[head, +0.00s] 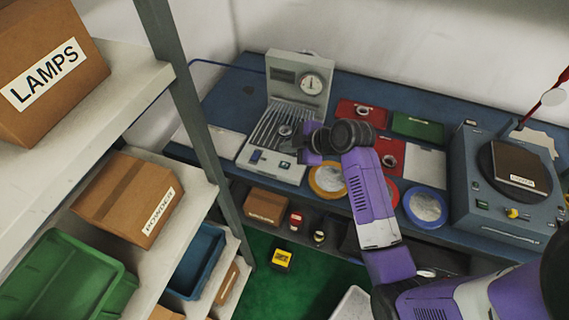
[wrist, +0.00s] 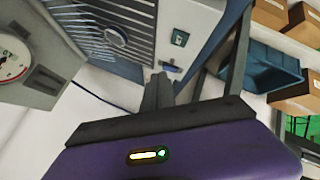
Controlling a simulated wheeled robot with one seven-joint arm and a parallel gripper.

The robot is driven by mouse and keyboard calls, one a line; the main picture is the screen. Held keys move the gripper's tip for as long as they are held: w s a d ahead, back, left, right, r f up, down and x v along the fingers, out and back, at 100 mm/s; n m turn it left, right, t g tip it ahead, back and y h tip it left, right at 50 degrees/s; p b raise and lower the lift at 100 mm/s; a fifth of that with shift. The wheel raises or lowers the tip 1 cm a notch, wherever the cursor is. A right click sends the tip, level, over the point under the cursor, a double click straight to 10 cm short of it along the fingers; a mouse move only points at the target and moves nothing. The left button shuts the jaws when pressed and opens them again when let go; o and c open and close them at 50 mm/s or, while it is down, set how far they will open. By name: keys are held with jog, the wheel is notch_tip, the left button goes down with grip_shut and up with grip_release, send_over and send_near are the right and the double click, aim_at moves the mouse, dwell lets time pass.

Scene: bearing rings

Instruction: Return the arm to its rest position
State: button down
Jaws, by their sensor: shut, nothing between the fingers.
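My purple arm (head: 370,195) reaches from the lower right over the blue workbench (head: 235,95). My gripper (wrist: 158,88) shows in the wrist view as dark fingers, shut with nothing between them, in front of the purple hand. In the head view the hand is beside the right edge of the grey gauge device (head: 262,160), and its fingertips are hard to make out. A metal ring (head: 285,130) lies on the device's ribbed bed; it also shows in the wrist view (wrist: 115,36). I cannot tell whether the hand touches the device.
Red and green trays, one red tray (head: 392,153) holding a ring, lie behind my arm. Round dishes, including a blue-rimmed one (head: 425,207), line the front. A grey turntable machine (head: 465,180) stands right. A shelf post (head: 190,110) and loaded shelves stand left.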

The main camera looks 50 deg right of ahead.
dwell(0.4)
jog(key=shift+d+r, duration=0.1)
notch_tip(320, 180, up, 6)
jog(key=s+d+m+t+h, duration=0.1)
jog(key=d+m+t+h, duration=0.1)
jog(key=m+t+h, duration=0.45)
jog(key=s+a+r+m+y+b, duration=0.1)
jog(key=s+a+y+b, duration=0.1)
jog(key=s+a, duration=1)
jog(key=s+a+r+m+y+b, duration=0.1)
jog(key=s+a+y, duration=0.3)
jog(key=s+a, duration=0.8)
jog(key=s+g+b, duration=0.1)
jog(key=s, duration=0.4)
jog(key=shift+s+a+r+m, duration=0.25)
jog(key=shift+a+r+m, duration=0.1)
jog(key=shift+a+r, duration=0.05)
